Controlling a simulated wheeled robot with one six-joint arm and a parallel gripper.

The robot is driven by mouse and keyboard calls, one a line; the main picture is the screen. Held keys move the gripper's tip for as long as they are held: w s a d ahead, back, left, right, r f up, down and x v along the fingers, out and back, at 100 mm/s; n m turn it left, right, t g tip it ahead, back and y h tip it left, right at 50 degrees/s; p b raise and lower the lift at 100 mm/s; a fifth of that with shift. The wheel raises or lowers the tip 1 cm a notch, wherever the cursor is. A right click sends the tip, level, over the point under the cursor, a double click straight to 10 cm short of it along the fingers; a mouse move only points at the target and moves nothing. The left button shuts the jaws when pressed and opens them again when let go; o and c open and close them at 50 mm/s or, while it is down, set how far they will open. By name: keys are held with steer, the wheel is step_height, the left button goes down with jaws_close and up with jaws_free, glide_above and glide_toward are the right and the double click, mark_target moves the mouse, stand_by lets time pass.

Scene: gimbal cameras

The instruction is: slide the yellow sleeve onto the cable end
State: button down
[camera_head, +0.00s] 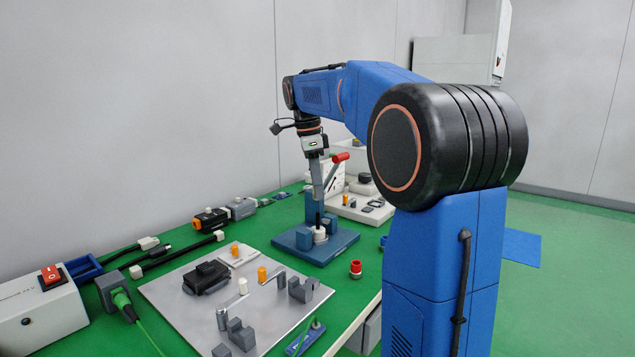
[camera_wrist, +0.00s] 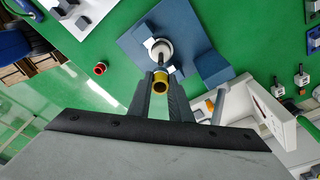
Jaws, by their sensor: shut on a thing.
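My gripper (camera_wrist: 160,88) points down and is shut on the yellow sleeve (camera_wrist: 160,76), a short ring whose open bore faces the wrist camera. In the head view my gripper (camera_head: 317,190) is above the blue stand (camera_head: 338,243), and the sleeve is too small to make out. A dark upright piece that looks like the cable end (camera_head: 318,220) rises from a white round holder (camera_head: 320,236) on the stand. In the wrist view the white holder (camera_wrist: 154,43) lies just beyond the sleeve. I cannot tell whether sleeve and cable end touch.
A red-handled lever (camera_head: 340,157) stands close behind my gripper. A grey plate (camera_head: 190,310) with blocks and orange and white pegs lies in front. A red ring-shaped part (camera_head: 355,269) stands right of it. Green bench is clear around the red part.

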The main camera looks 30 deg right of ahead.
mark_target(318, 229)
steer(key=shift+f, duration=0.1)
stand_by(0.3)
steer(key=shift+f, duration=1.35)
steer(key=shift+f, duration=3.15)
stand_by(0.6)
steer(key=c, duration=1.5)
jaws_free()
steer(key=shift+c, duration=0.2)
step_height(318, 229, up, 17)
steer(key=w+a, duration=0.1)
steer(key=a, duration=0.1)
steer(key=shift+a+r, duration=0.15)
steer(key=shift+a, duration=0.05)
